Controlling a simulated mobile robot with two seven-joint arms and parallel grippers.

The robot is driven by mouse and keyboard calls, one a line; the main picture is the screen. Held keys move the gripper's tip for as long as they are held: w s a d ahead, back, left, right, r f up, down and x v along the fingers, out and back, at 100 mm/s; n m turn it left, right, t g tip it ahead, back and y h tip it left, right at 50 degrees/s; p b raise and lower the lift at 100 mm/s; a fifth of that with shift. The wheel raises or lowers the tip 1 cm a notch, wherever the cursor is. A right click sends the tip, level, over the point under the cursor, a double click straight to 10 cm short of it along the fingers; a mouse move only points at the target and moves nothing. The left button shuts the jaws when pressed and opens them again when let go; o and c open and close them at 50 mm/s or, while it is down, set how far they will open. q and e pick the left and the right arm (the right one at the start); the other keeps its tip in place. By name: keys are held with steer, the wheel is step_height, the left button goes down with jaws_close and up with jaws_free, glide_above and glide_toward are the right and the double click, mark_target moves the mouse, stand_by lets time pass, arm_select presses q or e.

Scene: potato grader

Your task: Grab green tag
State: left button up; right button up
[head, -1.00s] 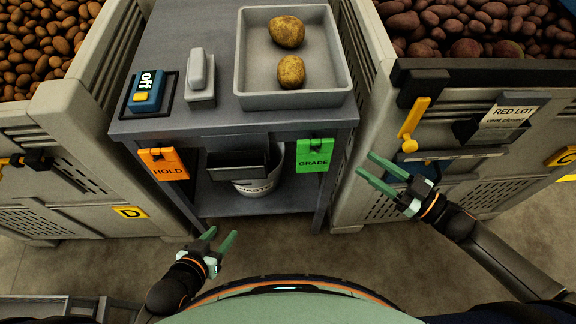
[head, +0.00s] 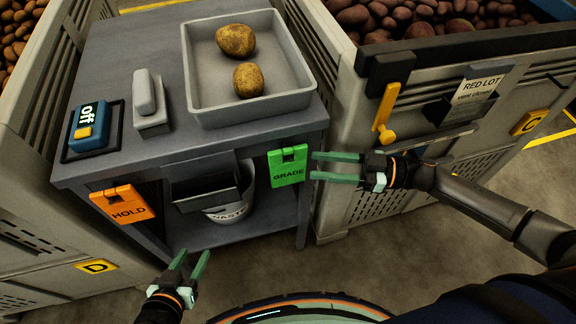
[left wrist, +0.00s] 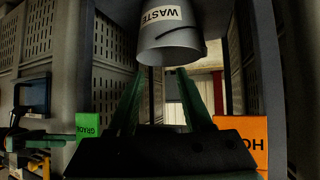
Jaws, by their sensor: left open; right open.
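The green tag (head: 287,167), lettered GRADE, hangs on the front edge of the grey table at its right end. It also shows in the left wrist view (left wrist: 89,125), at the left. My right gripper (head: 314,167) is open, its two green fingers pointing left at the tag, with the tips close to its right edge. I cannot tell whether they touch it. Nothing is between the fingers. My left gripper (head: 192,256) is open and empty, low in front of the table. Its fingers also show in the left wrist view (left wrist: 162,92).
An orange HOLD tag (head: 122,205) hangs on the table's left front. A WASTE bucket (head: 232,212) stands on the lower shelf. A grey tray (head: 205,88) with two potatoes is on top. The RED LOT crate (head: 350,110) stands right, with a yellow latch (head: 386,107).

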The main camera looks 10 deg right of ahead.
mark_target(300, 164)
steer(key=x, duration=0.4)
steer(key=shift+a, duration=0.25)
steer(key=shift+w+a, duration=0.2)
steer(key=shift+a, duration=0.15)
arm_select(q)
steer(key=shift+w+a+r+t, duration=0.2)
steer(key=shift+w+r+t, duration=0.5)
steer(key=shift+w+r, duration=0.35)
steer(key=shift+s, duration=0.1)
steer(key=shift+s+d+f, duration=0.1)
steer(key=shift+s+f, duration=0.05)
steer(key=shift+s, duration=0.05)
arm_select(e)
jaws_close()
